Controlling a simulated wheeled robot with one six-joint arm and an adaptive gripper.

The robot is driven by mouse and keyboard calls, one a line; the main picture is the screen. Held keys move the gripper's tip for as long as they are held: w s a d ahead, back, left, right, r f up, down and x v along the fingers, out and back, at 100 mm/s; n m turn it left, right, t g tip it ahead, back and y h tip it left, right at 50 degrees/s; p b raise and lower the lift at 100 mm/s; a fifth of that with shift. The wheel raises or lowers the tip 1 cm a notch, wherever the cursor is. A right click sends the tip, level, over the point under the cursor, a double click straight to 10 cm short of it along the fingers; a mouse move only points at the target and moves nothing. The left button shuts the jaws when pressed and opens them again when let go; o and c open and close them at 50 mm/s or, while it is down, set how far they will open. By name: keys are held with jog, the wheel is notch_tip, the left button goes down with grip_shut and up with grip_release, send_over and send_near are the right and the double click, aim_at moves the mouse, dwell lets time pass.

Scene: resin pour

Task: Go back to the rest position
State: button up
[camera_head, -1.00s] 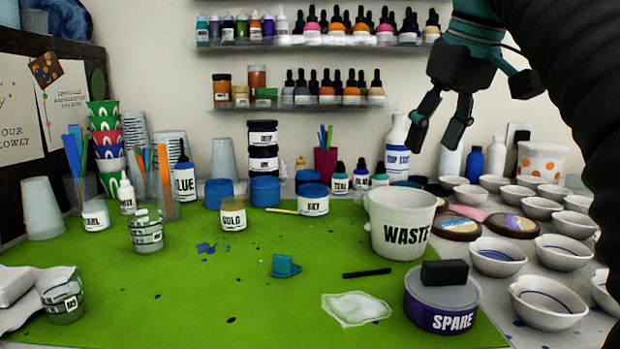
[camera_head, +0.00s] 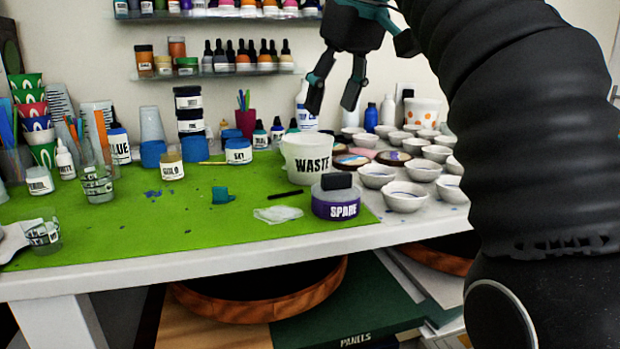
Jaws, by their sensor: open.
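My gripper (camera_head: 333,95) is open and empty at the upper middle of the head view. Its two dark fingers point down, apart from each other. It hangs in front of the back wall, above the waste cup in the picture. My black arm runs along the right side and hides that part of the scene. The white WASTE cup (camera_head: 306,157) stands upright on the green mat (camera_head: 140,220). The purple SPARE tub (camera_head: 336,206) stands in front of it with a black block (camera_head: 337,181) on its lid.
Several white bowls (camera_head: 404,196) fill the table's right side. Jars and bottles line the back, below shelves of small bottles (camera_head: 222,71). A teal piece (camera_head: 222,196) and a clear puddle (camera_head: 278,215) lie on the mat. The white table edge (camera_head: 200,262) shows in front.

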jog(key=s+d+f+m+h, duration=0.1)
jog(key=s+d+f, duration=0.3)
jog(key=f, duration=0.8)
jog(key=s+d+f+m+t, duration=0.1)
jog(key=s+d+f+m, duration=0.2)
jog(key=s+f, duration=0.5)
jog(key=s+d+f+m+t+h, duration=0.1)
jog(key=s+d+f+m, duration=0.2)
jog(key=f, duration=1.4)
jog(key=s+d, duration=0.2)
jog(key=s, duration=0.1)
jog(key=shift+d+f+h, duration=0.2)
jog(key=shift+f+h, duration=0.1)
jog(key=shift+f, duration=0.1)
jog(key=c, duration=0.3)
jog(key=shift+a, duration=0.1)
